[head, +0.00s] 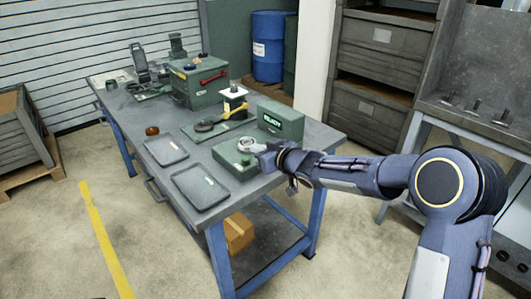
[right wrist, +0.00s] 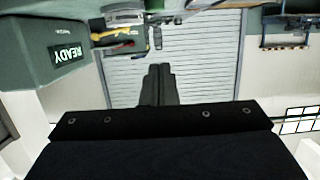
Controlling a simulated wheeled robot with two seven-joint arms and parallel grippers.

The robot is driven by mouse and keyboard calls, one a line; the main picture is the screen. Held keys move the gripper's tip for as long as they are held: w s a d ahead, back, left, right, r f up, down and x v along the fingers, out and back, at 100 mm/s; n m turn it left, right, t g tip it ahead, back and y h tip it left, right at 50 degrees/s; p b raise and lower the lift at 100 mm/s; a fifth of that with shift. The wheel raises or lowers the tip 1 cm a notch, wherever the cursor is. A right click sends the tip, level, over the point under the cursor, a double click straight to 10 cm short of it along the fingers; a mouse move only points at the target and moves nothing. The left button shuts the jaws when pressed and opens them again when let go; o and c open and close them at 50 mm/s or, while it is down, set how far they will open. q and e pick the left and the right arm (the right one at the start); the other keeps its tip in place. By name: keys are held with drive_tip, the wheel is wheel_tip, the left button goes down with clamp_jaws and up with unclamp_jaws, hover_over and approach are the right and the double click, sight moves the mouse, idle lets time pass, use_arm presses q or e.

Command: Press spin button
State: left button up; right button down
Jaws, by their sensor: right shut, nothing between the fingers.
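The green machine with a READY label (head: 283,121) stands near the right end of the table, and its box also shows upside down in the right wrist view (right wrist: 45,45). A pale ring-shaped part (head: 249,145) sits on the low green base (head: 228,154) in front of it. I cannot make out for sure which part is the spin button. My right gripper (head: 262,148) is just right of the ring-shaped part, over the base; contact cannot be told. Its fingers are together and empty in the right wrist view (right wrist: 158,85). My left gripper is out of view.
Two grey trays (head: 201,200) (head: 150,160) lie at the table's front edge, with a small brown-orange object (head: 152,131) behind. A green station with a red handle (head: 200,80) and a yellow-handled tool (head: 232,110) stand further left. A grey workbench (head: 485,130) is at right.

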sight(250, 167)
drive_tip(key=w+a+f, duration=0.2)
drive_tip(key=w+f, duration=0.1)
drive_tip(key=shift+w+a+f, duration=0.3)
drive_tip(key=shift+f, duration=0.75)
